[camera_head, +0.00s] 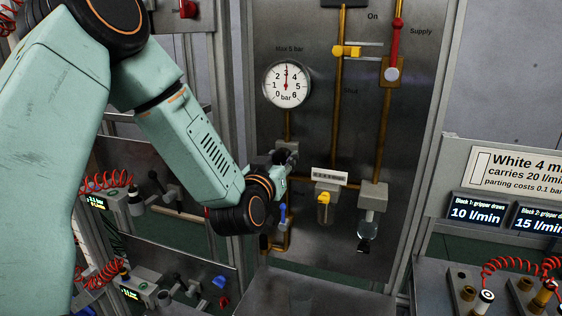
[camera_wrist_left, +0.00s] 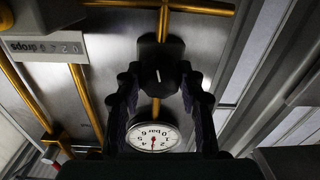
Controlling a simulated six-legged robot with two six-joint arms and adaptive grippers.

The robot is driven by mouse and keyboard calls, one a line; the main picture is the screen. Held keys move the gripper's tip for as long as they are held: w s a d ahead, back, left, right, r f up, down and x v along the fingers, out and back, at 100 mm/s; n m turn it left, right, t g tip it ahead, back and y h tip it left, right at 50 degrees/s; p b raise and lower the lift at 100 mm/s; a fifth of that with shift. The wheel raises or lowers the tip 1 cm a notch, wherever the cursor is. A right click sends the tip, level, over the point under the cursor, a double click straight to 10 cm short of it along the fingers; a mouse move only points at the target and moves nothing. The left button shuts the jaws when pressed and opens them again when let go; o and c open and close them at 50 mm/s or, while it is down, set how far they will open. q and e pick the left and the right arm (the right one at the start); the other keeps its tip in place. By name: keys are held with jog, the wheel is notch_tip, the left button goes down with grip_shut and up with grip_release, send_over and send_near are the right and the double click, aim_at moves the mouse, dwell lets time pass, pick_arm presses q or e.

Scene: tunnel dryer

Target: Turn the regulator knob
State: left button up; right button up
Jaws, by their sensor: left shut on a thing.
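The regulator knob (camera_wrist_left: 160,68) is dark with a white mark on its face, and sits on the brass pipe in the left wrist view. My left gripper (camera_wrist_left: 163,84) is shut on it, one dark finger on each side. In the head view my left gripper (camera_head: 284,163) is at the regulator, below the gauge, and the knob is mostly hidden behind it. The round pressure gauge (camera_head: 286,84) is labelled "Max 5 bar" and its red needle points up near 3. It appears upside down in the left wrist view (camera_wrist_left: 153,137). My right gripper is not in view.
Brass pipes run over the metal panel (camera_head: 310,105). A yellow-handled valve (camera_head: 347,51) and a red lever (camera_head: 396,40) are at the upper right. A brass-coloured bowl (camera_head: 324,207) and a clear bowl (camera_head: 367,229) hang right of my gripper. A blue-handled valve (camera_head: 282,214) is close below.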

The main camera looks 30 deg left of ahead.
pick_arm(q)
jog(key=o, duration=1.2)
jog(key=v, duration=0.7)
jog(key=shift+s, duration=0.25)
jog(key=shift+s+r, duration=0.1)
